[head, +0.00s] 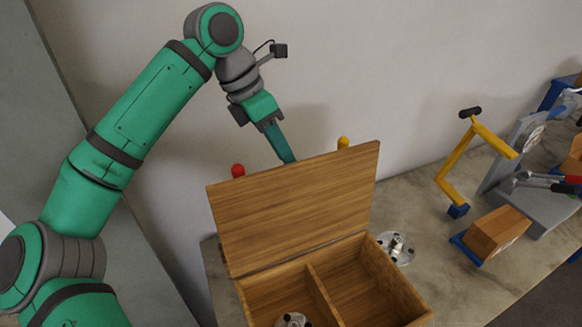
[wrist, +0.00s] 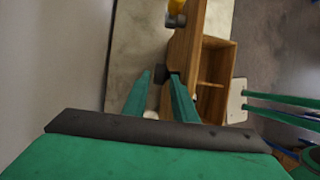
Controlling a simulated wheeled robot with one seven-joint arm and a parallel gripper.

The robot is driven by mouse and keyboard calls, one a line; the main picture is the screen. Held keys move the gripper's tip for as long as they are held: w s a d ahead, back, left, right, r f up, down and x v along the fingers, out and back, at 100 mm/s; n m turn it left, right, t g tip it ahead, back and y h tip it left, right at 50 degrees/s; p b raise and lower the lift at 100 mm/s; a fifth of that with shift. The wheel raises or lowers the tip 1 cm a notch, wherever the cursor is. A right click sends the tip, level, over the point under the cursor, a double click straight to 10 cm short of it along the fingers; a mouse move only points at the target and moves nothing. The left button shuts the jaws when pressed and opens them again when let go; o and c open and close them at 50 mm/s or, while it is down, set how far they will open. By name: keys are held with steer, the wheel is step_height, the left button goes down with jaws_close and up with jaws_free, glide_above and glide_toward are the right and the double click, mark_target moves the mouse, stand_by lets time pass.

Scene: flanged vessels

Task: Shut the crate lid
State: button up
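The wooden crate (head: 405,285) stands on the table with two compartments showing, split by a divider. Its lid (head: 295,210) is open, standing up steeply at the crate's back edge. In the wrist view the lid (wrist: 184,50) shows nearly edge-on, with the crate (wrist: 230,60) to its right. My gripper (head: 289,160) points down behind the lid's top edge, which partly hides the fingertips. In the wrist view my gripper's fingers (wrist: 158,85) are apart with nothing clearly held between them. I cannot tell whether a finger touches the lid.
A metal flanged part (head: 293,320) lies in the left compartment; another (head: 397,248) is beside the crate. A red knob (head: 238,171) and a yellow knob (head: 343,142) show behind the lid. A yellow-armed fixture (head: 458,165) and wooden block (head: 497,232) stand right. The wall is close behind.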

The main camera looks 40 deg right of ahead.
mark_target(299, 204)
steer(key=shift+x, duration=2.65)
steer(key=shift+c, duration=0.6)
jaws_close()
